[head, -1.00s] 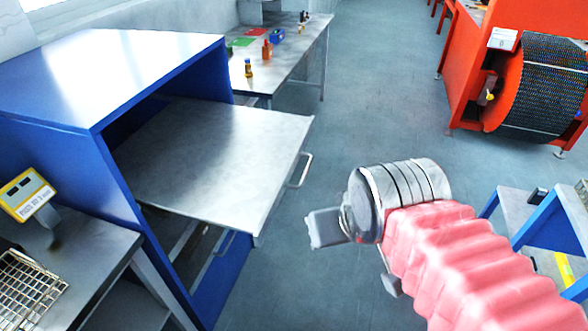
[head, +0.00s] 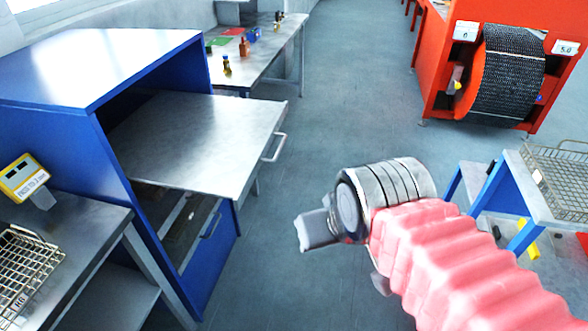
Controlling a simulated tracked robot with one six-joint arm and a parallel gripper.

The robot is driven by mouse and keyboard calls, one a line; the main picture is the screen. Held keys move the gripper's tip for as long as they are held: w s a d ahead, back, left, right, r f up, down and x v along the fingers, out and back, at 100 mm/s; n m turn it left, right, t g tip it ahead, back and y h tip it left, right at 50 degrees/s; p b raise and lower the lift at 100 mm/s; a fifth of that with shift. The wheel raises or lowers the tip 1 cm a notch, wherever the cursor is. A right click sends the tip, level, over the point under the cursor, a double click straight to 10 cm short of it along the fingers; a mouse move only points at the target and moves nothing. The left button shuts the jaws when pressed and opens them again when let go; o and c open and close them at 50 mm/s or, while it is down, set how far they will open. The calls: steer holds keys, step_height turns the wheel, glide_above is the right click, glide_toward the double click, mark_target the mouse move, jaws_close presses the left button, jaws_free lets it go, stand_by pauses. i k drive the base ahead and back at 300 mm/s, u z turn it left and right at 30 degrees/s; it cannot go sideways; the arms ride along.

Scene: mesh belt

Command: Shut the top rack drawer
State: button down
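The blue rack (head: 110,60) stands at the left with an open front. Its top drawer (head: 200,140) is pulled far out, a flat grey metal panel with a bar handle (head: 273,148) on its front edge. A lower drawer (head: 190,225) with its own handle (head: 211,226) shows beneath it, partly hidden. My gripper (head: 318,230) is at the end of my pink-sleeved arm, to the right of and in front of the drawer, apart from it. Only one finger shows clearly, so its opening cannot be told. Nothing is seen held in it.
A bench with bottles (head: 250,60) stands behind the rack. A grey table (head: 75,245) with a wire basket (head: 25,265) and a yellow scale (head: 25,178) is at the left. An orange machine (head: 440,60) and a blue-legged stand (head: 510,185) are at the right. The floor between is clear.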

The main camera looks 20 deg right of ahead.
mark_target(217, 146)
steer(key=z, duration=0.1)
steer(key=k, duration=0.1)
steer(key=u, duration=0.85)
steer(key=i, duration=0.7)
steer(key=u, duration=0.05)
